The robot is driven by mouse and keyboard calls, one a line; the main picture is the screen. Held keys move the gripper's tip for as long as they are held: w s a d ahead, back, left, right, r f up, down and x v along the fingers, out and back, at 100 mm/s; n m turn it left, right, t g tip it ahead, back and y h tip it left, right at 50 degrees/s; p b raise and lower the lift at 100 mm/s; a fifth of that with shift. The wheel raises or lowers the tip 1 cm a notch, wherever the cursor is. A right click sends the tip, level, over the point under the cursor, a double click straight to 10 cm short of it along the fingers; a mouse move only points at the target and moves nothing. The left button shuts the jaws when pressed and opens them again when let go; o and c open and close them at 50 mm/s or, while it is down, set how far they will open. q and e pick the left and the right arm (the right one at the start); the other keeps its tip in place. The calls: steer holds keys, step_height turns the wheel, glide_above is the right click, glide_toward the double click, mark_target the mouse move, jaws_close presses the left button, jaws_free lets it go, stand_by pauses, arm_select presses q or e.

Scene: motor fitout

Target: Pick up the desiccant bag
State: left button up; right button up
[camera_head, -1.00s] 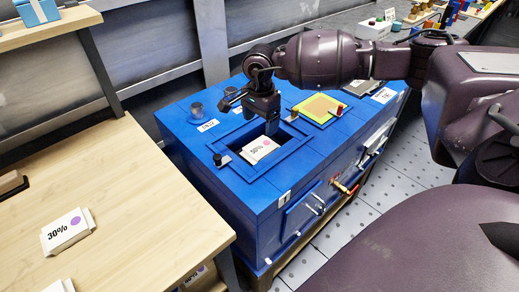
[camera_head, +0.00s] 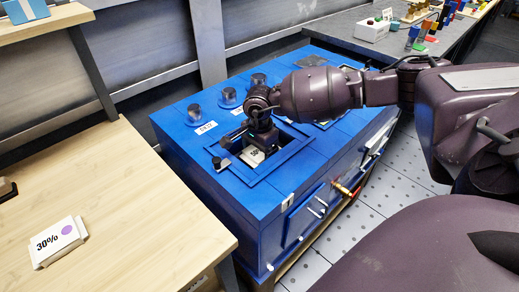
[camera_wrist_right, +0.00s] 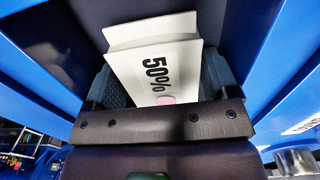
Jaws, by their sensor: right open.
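A white desiccant bag marked 50% (camera_head: 254,157) lies in the square opening in the top of the blue cabinet. In the right wrist view the bag (camera_wrist_right: 155,58) sits between the two grey fingers, its label facing me. My right gripper (camera_head: 262,144) points down into the opening. It is open, with one finger on each side of the bag; I cannot tell if they touch it. The bag's lower part is hidden. My left gripper is not in view.
The blue cabinet (camera_head: 200,163) has a raised frame and small clamps around the opening. Dark round knobs (camera_head: 228,97) stand behind it. A white packet marked 30% (camera_head: 58,243) lies on the wooden table (camera_head: 130,215) at left. A grey bench (camera_head: 350,37) stands at the back.

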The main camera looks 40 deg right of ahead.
steer(key=shift+r, duration=0.15)
steer(key=c, duration=0.6)
steer(key=shift+c, duration=0.2)
